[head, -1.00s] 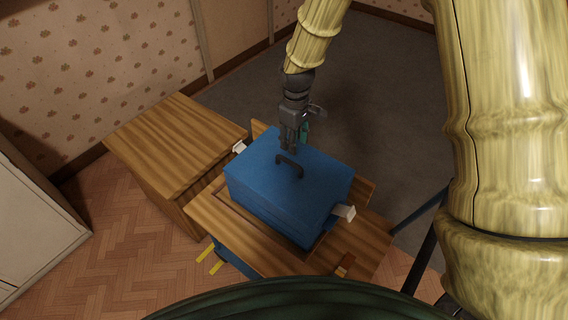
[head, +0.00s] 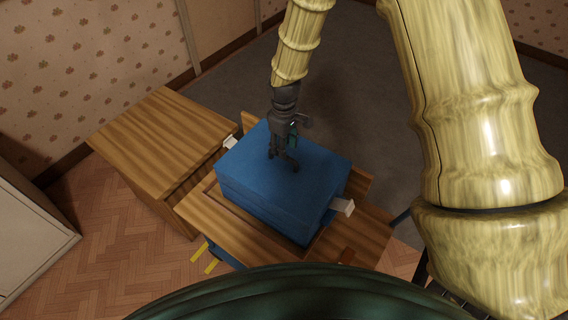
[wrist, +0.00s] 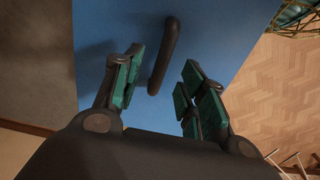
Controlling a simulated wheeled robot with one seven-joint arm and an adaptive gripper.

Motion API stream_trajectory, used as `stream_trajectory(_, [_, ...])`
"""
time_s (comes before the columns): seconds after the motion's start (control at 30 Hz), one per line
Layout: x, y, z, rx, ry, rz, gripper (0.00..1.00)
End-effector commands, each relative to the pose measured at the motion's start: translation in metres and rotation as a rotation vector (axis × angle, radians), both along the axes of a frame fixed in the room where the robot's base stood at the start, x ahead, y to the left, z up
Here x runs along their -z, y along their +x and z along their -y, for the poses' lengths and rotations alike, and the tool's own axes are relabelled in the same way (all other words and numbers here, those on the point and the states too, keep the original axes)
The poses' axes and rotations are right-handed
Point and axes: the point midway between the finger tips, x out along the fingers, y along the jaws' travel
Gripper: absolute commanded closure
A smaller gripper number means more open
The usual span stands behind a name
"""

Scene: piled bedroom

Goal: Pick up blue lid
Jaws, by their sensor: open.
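The blue lid (head: 310,175) tops a blue box and has a dark arched handle on it. In the wrist view the lid (wrist: 215,35) fills the upper middle, and the handle (wrist: 166,55) stands up from it. My gripper (head: 284,158) is at the handle, pointing down, and hides most of it in the head view. In the wrist view my gripper (wrist: 162,72) is open, with its green-padded fingers on either side of the handle's near end. The handle is closer to the left finger. I cannot tell whether a finger touches it.
The box stands on a wooden piece of furniture (head: 207,205). White tabs (head: 342,207) stick out at its sides. A wooden cabinet (head: 160,130) stands close on the left. Grey floor (head: 360,90) lies open behind.

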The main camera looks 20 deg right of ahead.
Motion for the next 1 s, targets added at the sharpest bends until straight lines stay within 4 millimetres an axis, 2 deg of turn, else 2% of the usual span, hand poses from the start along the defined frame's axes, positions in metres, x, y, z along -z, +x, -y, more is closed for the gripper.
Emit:
stream_trajectory(0.27, [0.010,0.000,0.000,0.002,0.000,0.000,0.59])
stream_trajectory(0.7, [0.048,0.000,-0.001,0.003,-0.001,0.001,0.59])
stream_trajectory(1.0, [0.055,0.000,-0.002,0.003,0.000,0.000,0.59])
